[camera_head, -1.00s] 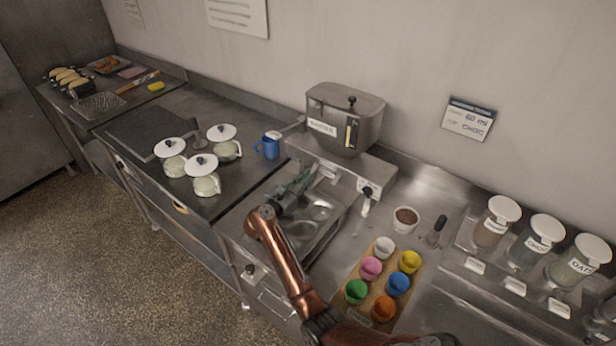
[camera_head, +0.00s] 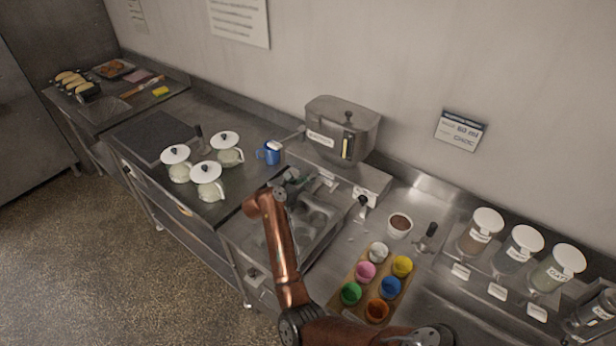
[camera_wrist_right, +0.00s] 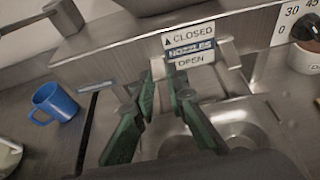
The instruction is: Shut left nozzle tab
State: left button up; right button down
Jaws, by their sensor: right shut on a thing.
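In the right wrist view, a steel dispenser front (camera_wrist_right: 110,52) carries a label (camera_wrist_right: 190,46) reading CLOSED with an up arrow, NOZZLES, and OPEN below. The left nozzle tab (camera_wrist_right: 157,69) is a small metal piece left of this label, between my right fingertips. My right gripper (camera_wrist_right: 161,84) is shut on it with its green fingers; they hide part of the tab. The right nozzle tab (camera_wrist_right: 228,50) stands right of the label, apart from the fingers. In the head view my right gripper (camera_head: 291,178) is at the dispenser's front, over the sink-like recess. My left gripper is not in view.
A steel hopper (camera_head: 332,128) tops the dispenser. A blue mug (camera_head: 269,154) stands to its left, near several white-lidded pots (camera_head: 208,172). A wooden board (camera_head: 363,299) with several coloured cups lies right of my arm, with a brown-filled cup (camera_head: 399,227) behind it.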

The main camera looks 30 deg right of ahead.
jog(key=r+g+y+p, duration=0.1)
jog(key=r+y+p, duration=0.1)
jog(key=p, duration=0.1)
jog(key=shift+w, duration=0.1)
jog(key=shift+w+d+r+g+y+p, duration=0.1)
jog(key=shift+g+y+p, duration=0.1)
jog(key=shift+y+p, duration=0.25)
jog(key=shift+s+d+r+g+y+p, duration=0.1)
jog(key=shift+d+g+y+p, duration=0.1)
jog(key=shift+y+p, duration=0.25)
jog(key=shift+w+d+r+g+y+p, duration=0.1)
jog(key=shift+g+y+p, duration=0.15)
jog(key=shift+y, duration=0.35)
jog(key=c, duration=1.9)
grip_release()
jog(key=shift+c, duration=0.2)
jog(key=v, duration=1.2)
